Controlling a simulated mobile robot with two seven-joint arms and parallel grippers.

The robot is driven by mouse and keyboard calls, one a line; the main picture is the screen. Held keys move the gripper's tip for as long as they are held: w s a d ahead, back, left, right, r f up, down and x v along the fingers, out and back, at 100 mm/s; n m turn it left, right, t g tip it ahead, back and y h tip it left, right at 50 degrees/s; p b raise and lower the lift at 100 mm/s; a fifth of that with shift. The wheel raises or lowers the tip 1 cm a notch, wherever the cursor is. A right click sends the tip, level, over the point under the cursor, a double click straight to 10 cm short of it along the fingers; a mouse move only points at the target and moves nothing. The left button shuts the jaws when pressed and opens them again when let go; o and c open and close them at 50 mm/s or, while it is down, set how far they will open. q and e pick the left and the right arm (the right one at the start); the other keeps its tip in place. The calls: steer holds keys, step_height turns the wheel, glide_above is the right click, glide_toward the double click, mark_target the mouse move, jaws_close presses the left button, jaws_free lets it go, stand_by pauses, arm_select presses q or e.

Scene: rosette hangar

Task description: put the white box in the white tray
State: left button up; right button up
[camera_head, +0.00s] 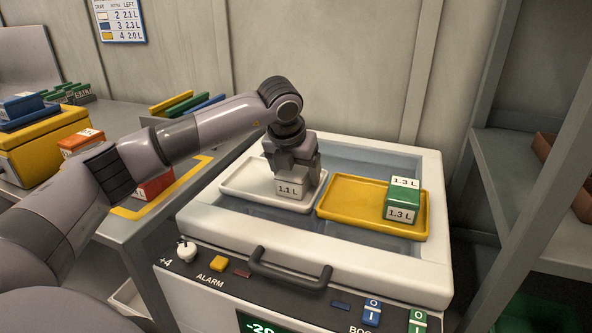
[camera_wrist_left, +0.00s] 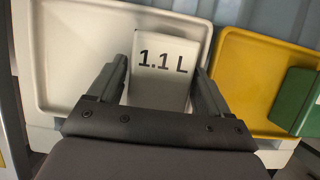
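The white box (camera_head: 290,188), marked 1.1 L, is inside the outline of the white tray (camera_head: 236,184), near its front right. It looks low in the tray, but whether its underside touches the floor is not clear. My left gripper (camera_head: 293,172) points down over it, one finger on each side, and looks shut on it. The left wrist view shows the box (camera_wrist_left: 164,62) between the fingers (camera_wrist_left: 161,66), with little or no gap, and the white tray (camera_wrist_left: 72,15) around it. My right gripper is in neither view.
A yellow tray (camera_head: 345,208) with a green box (camera_head: 402,200), marked 1.3 L, lies right beside the white tray. Both sit in a white-rimmed unit with a dark handle (camera_head: 290,272) and buttons in front. A grey shelf (camera_head: 530,190) stands right; a bench with coloured boxes stands left.

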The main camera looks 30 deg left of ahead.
arm_select(q)
steer(key=shift+r, duration=0.2)
steer(key=v, duration=1.2)
steer(key=shift+f, duration=0.1)
